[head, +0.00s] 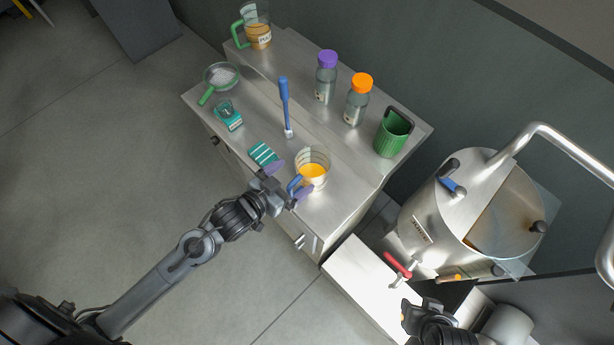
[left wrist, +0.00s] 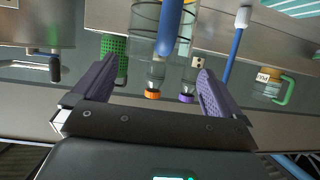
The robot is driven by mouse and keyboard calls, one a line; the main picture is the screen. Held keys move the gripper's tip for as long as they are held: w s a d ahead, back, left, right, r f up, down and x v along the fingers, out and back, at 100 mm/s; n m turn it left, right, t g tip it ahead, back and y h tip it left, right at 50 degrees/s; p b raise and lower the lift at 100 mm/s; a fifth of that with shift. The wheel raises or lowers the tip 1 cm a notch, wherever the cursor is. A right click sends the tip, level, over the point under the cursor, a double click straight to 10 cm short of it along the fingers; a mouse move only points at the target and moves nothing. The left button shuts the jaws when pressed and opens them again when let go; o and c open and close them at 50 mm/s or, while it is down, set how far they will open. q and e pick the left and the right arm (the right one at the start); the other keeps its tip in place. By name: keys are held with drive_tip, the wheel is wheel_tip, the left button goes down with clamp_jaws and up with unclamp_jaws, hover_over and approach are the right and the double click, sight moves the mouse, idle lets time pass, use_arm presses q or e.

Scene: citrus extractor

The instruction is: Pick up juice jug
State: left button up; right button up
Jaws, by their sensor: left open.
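The juice jug (head: 314,171) is a clear measuring jug with orange juice and a blue handle. It stands upright near the front edge of the steel cabinet top. My left gripper (head: 289,182) is open, its purple fingertips apart on either side of the blue handle in the head view. In the left wrist view, which is upside down, the clear jug (left wrist: 144,22) and its blue handle are ahead of the open fingers (left wrist: 154,88), with nothing held. Whether a finger touches the handle I cannot tell. My right gripper (head: 408,314) is partly visible at bottom right; its jaws are unclear.
Behind the jug stand purple-capped (head: 326,77) and orange-capped (head: 358,100) bottles and a green container (head: 393,133). A blue-handled brush (head: 284,105), teal striped cloth (head: 264,154), strainer (head: 221,77) and green-handled jug (head: 257,30) lie leftward. A steel extractor (head: 430,215) stands right.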

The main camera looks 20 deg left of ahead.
sight(306, 178)
use_arm(q)
drive_tip(key=x, duration=0.5)
drive_tip(key=shift+d, duration=0.1)
drive_tip(key=c, duration=1.3)
drive_tip(key=shift+r, duration=0.1)
drive_tip(key=shift+c, duration=0.4)
drive_tip(key=shift+r, duration=0.15)
